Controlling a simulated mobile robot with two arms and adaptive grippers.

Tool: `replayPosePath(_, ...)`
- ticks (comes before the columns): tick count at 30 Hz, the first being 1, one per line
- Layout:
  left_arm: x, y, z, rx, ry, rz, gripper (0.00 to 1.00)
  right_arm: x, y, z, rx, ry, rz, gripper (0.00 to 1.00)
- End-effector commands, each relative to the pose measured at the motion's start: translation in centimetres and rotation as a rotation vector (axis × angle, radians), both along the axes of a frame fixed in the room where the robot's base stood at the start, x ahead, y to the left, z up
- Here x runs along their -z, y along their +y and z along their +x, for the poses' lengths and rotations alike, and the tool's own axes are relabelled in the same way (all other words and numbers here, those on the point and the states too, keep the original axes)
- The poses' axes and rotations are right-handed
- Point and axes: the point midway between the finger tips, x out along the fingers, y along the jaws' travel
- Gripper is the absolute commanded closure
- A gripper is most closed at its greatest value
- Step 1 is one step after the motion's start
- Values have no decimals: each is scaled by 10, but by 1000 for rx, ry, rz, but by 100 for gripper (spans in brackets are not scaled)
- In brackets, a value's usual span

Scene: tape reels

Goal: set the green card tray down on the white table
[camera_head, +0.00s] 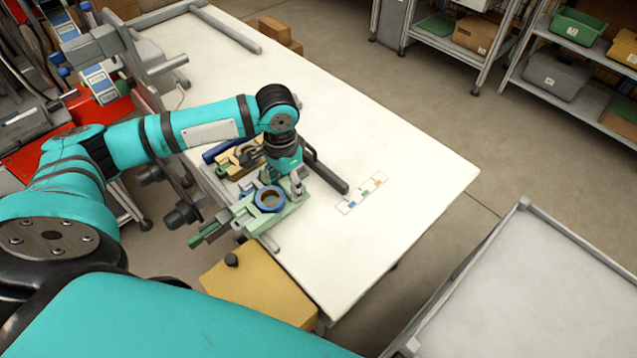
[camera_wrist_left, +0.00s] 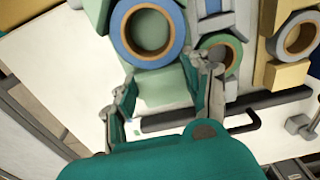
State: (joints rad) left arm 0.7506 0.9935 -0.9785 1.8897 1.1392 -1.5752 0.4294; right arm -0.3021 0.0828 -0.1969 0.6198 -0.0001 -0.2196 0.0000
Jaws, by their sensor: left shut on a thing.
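The pale green card tray (camera_head: 288,215) is at the near left side of the white table (camera_head: 385,225), with a blue tape reel (camera_head: 269,199) on it. My left gripper (camera_head: 297,186) is shut on the tray's edge. In the left wrist view the tray (camera_wrist_left: 160,92) shows between the fingers of my left gripper (camera_wrist_left: 161,84), with the blue reel (camera_wrist_left: 123,40) just beyond. I cannot tell whether the tray touches the table. My right gripper is not in view.
A dark grey bar (camera_head: 328,176) lies beside the gripper. A small marked strip (camera_head: 360,195) with coloured patches lies right of it. The table's right side is clear.

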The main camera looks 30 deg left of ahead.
Motion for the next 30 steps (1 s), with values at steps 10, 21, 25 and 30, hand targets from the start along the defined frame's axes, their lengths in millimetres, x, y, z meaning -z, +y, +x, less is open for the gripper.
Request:
replayPosePath(10, 6, -50, 47, -1, 0, 0, 90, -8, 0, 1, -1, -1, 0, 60)
replayPosePath(21, 40, -51, 48, -1, 2, 3, 90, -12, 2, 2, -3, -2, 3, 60)
replayPosePath(25, 42, -52, 49, 0, -1, 1, 90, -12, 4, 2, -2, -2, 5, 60)
replayPosePath(30, 43, -52, 49, -1, 0, 1, 90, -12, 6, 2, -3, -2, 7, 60)
